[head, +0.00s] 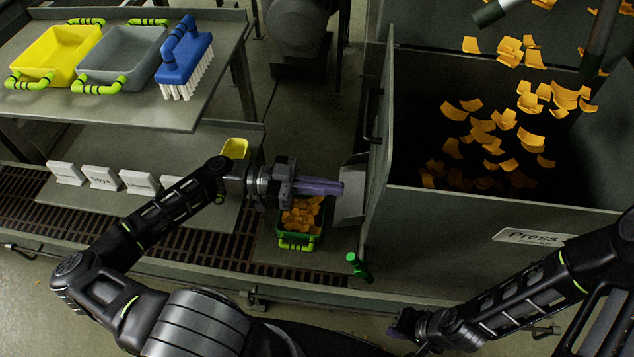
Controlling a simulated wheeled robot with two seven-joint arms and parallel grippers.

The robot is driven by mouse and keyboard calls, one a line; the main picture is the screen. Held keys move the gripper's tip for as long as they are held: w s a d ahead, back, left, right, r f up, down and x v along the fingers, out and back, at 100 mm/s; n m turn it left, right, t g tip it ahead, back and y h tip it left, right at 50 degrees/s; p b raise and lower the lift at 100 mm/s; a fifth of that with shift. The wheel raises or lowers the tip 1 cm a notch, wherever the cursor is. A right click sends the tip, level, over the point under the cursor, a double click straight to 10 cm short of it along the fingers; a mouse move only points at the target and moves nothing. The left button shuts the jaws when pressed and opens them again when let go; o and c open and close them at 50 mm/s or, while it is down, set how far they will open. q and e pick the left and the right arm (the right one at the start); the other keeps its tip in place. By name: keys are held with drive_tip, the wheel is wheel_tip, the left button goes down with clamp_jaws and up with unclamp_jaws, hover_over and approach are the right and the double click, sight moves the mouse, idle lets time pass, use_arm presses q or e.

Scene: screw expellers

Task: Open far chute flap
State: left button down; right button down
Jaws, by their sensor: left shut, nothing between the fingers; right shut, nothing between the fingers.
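A grey metal chute (352,192) sticks out from the left side of the large press bin (450,208). I cannot tell whether its flap is open or closed, and I cannot tell whether it is the far one. My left gripper (335,187) is shut and empty, its purple fingers pointing right at the chute. The fingertips are at or just short of the chute's left edge; contact is unclear. My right gripper (402,325) is low at the bottom, partly hidden by its own arm, shut and empty.
A green tray (297,246) with orange pieces stands below the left gripper. A green-handled lever (359,267) is at the bin's lower left. A shelf at upper left holds a yellow tray (57,50), a grey tray (122,55) and a blue brush (183,55). Orange flakes (490,140) are in the bin.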

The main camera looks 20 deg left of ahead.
sight(370, 190)
use_arm(q)
drive_tip(key=shift+p+x, duration=0.3)
drive_tip(key=shift+x, duration=2.3)
drive_tip(key=d+y+p, duration=0.1)
drive_tip(key=y+p, duration=0.1)
drive_tip(key=d+r+p, duration=0.1)
drive_tip(key=shift+w+d+g+y, duration=0.3)
drive_tip(key=shift+d+g+y, duration=0.05)
drive_tip(key=shift+g+y, duration=0.05)
drive_tip(key=w+d+f+y+b, duration=0.1)
drive_tip(key=d+f+b, duration=0.1)
drive_tip(key=d, duration=0.4)
drive_tip(key=shift+w+b, duration=0.3)
drive_tip(key=shift+b, duration=0.3)
drive_tip(key=shift+d, duration=0.15)
